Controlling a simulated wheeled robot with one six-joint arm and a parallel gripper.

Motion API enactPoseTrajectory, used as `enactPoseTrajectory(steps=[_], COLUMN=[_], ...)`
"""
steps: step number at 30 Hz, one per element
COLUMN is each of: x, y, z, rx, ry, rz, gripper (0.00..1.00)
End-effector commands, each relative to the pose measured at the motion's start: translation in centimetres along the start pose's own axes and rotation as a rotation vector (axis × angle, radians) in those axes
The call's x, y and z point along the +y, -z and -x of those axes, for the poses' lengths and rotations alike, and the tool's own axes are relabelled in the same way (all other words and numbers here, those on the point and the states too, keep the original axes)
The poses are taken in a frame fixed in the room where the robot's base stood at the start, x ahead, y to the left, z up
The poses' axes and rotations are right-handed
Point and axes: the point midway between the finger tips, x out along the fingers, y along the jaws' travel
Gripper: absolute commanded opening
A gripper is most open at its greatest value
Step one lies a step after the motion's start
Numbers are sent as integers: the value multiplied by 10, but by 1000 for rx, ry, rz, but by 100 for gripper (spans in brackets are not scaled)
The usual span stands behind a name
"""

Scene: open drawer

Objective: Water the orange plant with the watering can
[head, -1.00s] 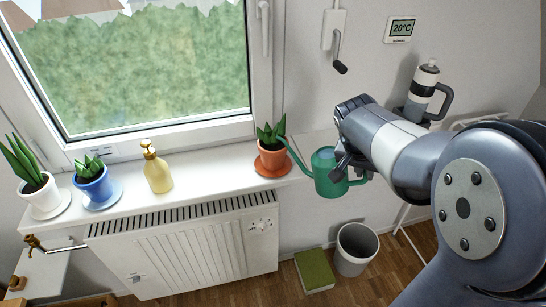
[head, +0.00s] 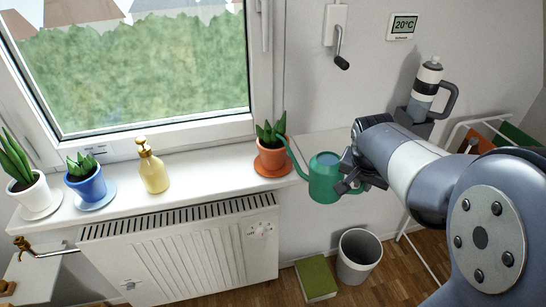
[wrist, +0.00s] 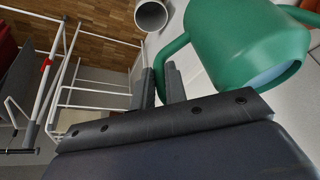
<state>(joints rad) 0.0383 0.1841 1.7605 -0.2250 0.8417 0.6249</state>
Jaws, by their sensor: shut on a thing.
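The orange pot with a green plant (head: 272,153) stands on an orange saucer at the right end of the windowsill. The green watering can (head: 323,180) is held in the air just right of it, in front of the wall ledge. Its thin spout reaches left and up, with the tip at the plant's right side. I see no water coming out. My gripper (head: 352,178) is shut on the can's handle, at the can's right. In the wrist view my two fingers (wrist: 161,85) close on the green handle, and the can's body (wrist: 245,45) fills the upper right.
A blue potted plant (head: 87,182), a white potted plant (head: 33,196) and a yellow soap bottle (head: 153,168) stand left on the sill. A radiator (head: 185,250) is below. A bin (head: 358,255) and green book (head: 317,277) are on the floor.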

Motion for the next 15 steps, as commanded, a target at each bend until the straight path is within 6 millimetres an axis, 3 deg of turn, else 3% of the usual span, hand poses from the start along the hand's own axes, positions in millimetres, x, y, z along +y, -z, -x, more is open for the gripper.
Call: enactPoseTrajectory(steps=[15], x=[3], y=[0], z=[8], rx=[6], ry=[13], rz=[-7], gripper=[0])
